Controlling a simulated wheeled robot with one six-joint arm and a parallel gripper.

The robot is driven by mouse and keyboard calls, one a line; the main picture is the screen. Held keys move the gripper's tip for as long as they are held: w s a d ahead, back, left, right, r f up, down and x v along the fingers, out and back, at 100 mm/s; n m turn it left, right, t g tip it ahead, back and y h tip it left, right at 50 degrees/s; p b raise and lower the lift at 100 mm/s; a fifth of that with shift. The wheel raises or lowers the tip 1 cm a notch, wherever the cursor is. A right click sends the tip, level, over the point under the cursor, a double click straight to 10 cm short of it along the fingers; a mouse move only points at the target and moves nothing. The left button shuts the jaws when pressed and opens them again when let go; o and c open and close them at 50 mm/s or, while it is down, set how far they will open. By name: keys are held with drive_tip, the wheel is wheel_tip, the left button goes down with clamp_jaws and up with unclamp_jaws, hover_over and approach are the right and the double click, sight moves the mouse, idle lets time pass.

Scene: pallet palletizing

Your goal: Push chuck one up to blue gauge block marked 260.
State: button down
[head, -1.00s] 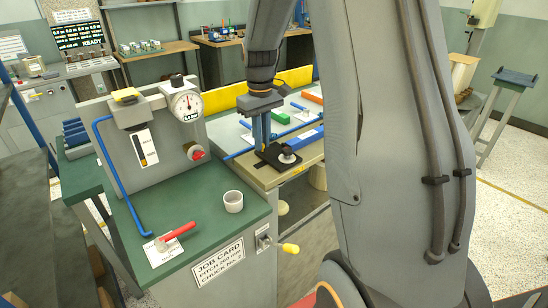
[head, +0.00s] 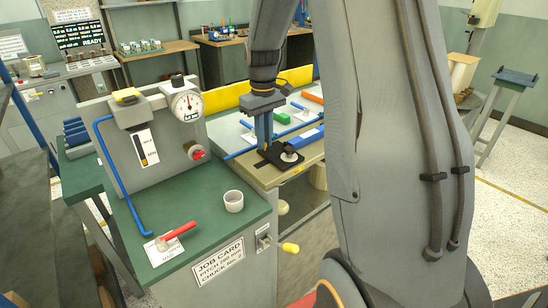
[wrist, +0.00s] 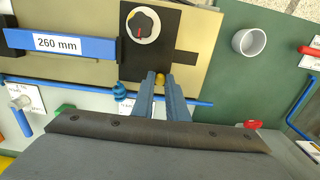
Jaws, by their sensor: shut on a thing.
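The chuck (head: 290,156) is a black plate with a round dial-like knob, on the beige bench top. In the wrist view the chuck (wrist: 190,40) lies just beyond my fingertips; whether it is chuck one I cannot read. The blue gauge block marked 260 mm (wrist: 100,48) lies to its left there; its right end is at the plate's left edge, and I cannot tell contact from a thin gap. The block (head: 306,138) also shows behind the chuck in the head view. My gripper (wrist: 160,80) points down, shut on a small brass knob (wrist: 160,78) by the plate's near edge.
A blue rail (wrist: 190,102) runs along the bench under my gripper. A white cup (head: 233,201) and a red-handled lever (head: 178,230) stand on the green cabinet at left. A green block (head: 282,118) and a yellow barrier (head: 290,80) are behind.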

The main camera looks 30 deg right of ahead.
drive_tip(key=c, duration=1.7)
unclamp_jaws()
drive_tip(key=shift+o, duration=0.2)
drive_tip(key=shift+r, duration=0.2)
drive_tip(key=shift+r+p, duration=1.95)
drive_tip(key=shift+r, duration=0.35)
drive_tip(key=s+a+f+m+b, duration=0.1)
drive_tip(key=s+a+f+b, duration=0.1)
drive_tip(key=s+a, duration=0.4)
drive_tip(key=s+a+f+m+t+b, duration=0.1)
drive_tip(key=s+a+f, duration=0.4)
drive_tip(key=s, duration=0.9)
drive_tip(key=shift+s+a+b, duration=0.2)
drive_tip(key=shift+a+b, duration=0.35)
drive_tip(key=shift+a, duration=0.45)
